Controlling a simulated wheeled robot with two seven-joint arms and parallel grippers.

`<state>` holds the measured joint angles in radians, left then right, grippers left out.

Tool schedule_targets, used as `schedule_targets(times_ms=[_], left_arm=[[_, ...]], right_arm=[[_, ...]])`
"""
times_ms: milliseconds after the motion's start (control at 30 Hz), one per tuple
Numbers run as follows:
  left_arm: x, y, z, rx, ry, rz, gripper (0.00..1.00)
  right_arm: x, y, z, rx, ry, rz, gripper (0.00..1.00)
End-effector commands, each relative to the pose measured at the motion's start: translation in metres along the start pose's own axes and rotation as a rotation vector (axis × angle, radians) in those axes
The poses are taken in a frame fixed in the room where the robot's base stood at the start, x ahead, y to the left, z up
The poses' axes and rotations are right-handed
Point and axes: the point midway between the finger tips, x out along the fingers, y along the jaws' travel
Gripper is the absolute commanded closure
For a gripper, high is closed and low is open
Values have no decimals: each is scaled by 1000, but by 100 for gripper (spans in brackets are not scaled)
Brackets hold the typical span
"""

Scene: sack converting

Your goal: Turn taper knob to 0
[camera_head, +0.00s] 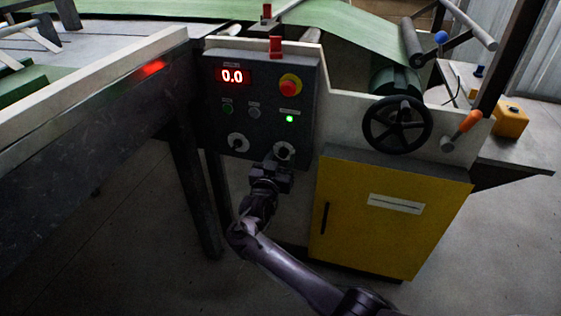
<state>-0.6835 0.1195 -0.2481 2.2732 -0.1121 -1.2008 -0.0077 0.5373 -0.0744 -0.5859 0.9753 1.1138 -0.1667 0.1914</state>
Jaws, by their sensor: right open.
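A dark control panel (262,98) faces me, with a red display (232,76) reading 0.0. I cannot tell whether the fingers touch the knob. My left gripper is out of view.
The panel also carries a red stop button (290,85) and a lit green lamp (289,118). A black handwheel (397,125) and an orange-handled lever (465,126) are to the right. A yellow cabinet (385,215) stands below, right of my arm. A dark machine frame (90,145) runs left.

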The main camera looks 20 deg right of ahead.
Motion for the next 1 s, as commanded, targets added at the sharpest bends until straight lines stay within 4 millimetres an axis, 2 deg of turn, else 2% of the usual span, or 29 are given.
schedule_targets(times_ms=[300, 633, 1000], left_arm=[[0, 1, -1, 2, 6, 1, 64], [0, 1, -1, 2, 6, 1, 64], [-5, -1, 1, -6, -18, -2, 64]], right_arm=[[3, 0, 0, 0, 0, 0, 53], [3, 0, 0, 0, 0, -1, 96], [3, 0, -1, -64, -2, 0, 96]])
